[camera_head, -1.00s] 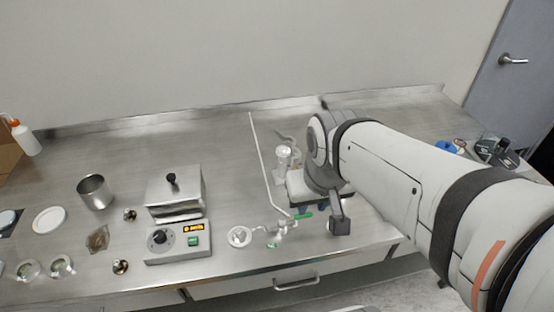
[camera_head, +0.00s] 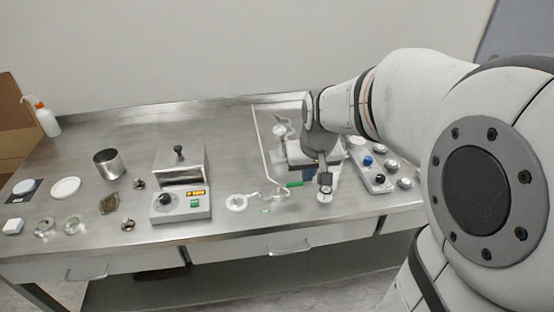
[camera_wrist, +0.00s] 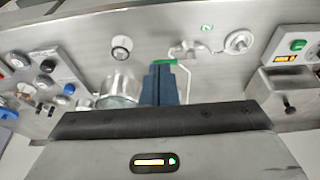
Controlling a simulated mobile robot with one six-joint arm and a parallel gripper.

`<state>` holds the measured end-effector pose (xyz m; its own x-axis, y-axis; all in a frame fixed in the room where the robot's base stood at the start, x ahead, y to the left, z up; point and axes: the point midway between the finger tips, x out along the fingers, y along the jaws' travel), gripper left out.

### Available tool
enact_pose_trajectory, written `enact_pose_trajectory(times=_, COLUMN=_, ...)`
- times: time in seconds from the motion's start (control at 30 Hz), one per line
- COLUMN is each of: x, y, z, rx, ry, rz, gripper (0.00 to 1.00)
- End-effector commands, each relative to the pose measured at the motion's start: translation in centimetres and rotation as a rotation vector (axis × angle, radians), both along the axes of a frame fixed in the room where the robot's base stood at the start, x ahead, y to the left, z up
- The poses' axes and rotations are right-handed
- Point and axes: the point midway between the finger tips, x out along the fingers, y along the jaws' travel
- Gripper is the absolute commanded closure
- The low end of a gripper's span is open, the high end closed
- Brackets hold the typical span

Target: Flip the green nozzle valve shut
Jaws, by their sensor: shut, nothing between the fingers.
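The green valve handle (camera_head: 294,184) sits on the clear glass nozzle piece (camera_head: 271,194) near the front of the steel bench. The glass nozzle piece (camera_wrist: 186,48) extends to the right there.
A hotplate box (camera_head: 180,203) stands left of the nozzle. A panel with several knobs (camera_head: 380,168) lies to the right of my gripper. A thin glass tube (camera_head: 262,145) runs back from the nozzle. A metal cup (camera_head: 108,163) and small dishes are farther left.

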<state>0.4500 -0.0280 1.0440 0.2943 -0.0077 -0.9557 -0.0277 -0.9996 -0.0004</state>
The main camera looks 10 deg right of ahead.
Motion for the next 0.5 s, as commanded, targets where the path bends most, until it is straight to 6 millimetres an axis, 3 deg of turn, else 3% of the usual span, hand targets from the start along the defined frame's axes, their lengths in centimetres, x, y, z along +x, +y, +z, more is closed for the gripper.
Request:
enact_pose_trajectory(times=0.27, x=0.2, y=0.7, z=-0.9, rx=0.000, ry=0.004, rz=0.016, gripper=1.00)
enact_pose_trajectory(times=0.5, x=1.4, y=1.0, z=-5.0, rx=0.000, ry=0.007, rz=0.022, gripper=1.00)
